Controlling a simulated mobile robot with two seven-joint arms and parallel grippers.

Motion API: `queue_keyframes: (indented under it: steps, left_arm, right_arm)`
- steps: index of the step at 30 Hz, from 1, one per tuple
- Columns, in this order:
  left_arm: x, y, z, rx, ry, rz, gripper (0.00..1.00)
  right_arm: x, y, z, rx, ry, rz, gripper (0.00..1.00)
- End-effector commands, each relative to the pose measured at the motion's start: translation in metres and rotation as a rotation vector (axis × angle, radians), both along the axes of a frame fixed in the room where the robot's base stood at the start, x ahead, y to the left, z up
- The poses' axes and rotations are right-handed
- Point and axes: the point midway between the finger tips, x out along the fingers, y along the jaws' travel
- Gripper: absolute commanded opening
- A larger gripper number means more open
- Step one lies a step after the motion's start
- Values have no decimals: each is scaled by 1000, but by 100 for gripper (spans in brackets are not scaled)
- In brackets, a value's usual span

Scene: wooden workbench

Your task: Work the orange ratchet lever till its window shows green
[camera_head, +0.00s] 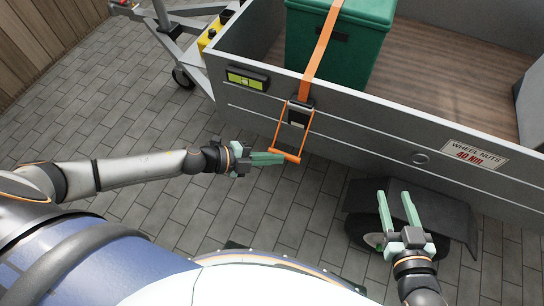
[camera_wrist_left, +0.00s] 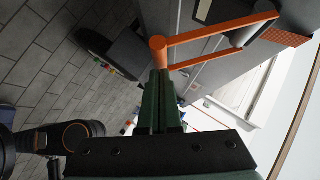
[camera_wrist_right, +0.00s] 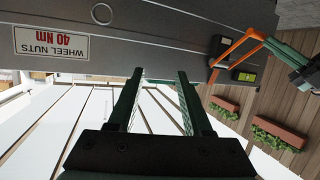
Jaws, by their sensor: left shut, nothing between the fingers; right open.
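The orange ratchet lever (camera_head: 289,156) is a U-shaped frame hanging down from the black ratchet body (camera_head: 300,104) on the trailer's side wall. A pale patch (camera_head: 297,118) shows on the ratchet; I cannot tell if it is the window, and no green shows on it. My left gripper (camera_head: 284,158) is shut and empty, its tips at the left end of the lever's crossbar. In the left wrist view the tips lie right by the crossbar's end (camera_wrist_left: 158,46); I cannot tell if they touch. My right gripper (camera_head: 398,193) is open and empty, away to the right.
An orange strap (camera_head: 322,45) runs from the ratchet over a green box (camera_head: 372,46) in the trailer bed. A yellow-green level (camera_head: 246,80) sits on the wall, left of the ratchet. A wheel under a fender (camera_head: 440,208) is near my right gripper. Paving at left is clear.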

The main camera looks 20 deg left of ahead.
Motion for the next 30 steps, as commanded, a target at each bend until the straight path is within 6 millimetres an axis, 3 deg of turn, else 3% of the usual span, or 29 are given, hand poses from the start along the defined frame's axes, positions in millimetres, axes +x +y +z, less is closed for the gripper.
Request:
queue_keyframes:
  steps: [3,8,14,18,20,30]
  left_arm:
    - [1,0,-8,-3,-26,0,0]
    - [4,-1,-13,-5,-64,1,0]
    - [7,-1,-19,-6,-111,0,0]
    - [9,-1,-24,-7,-143,0,0]
    - [11,-1,-25,-7,-158,0,0]
    - [18,-1,-35,-10,-241,0,0]
  right_arm:
    - [15,2,49,2,-220,19,50]
    - [16,6,120,5,-511,55,50]
    - [-11,14,202,10,-875,116,50]
    - [-46,20,248,13,-1121,167,50]
    - [-59,22,259,16,-1198,187,50]
    - [-54,23,226,57,-1152,194,50]
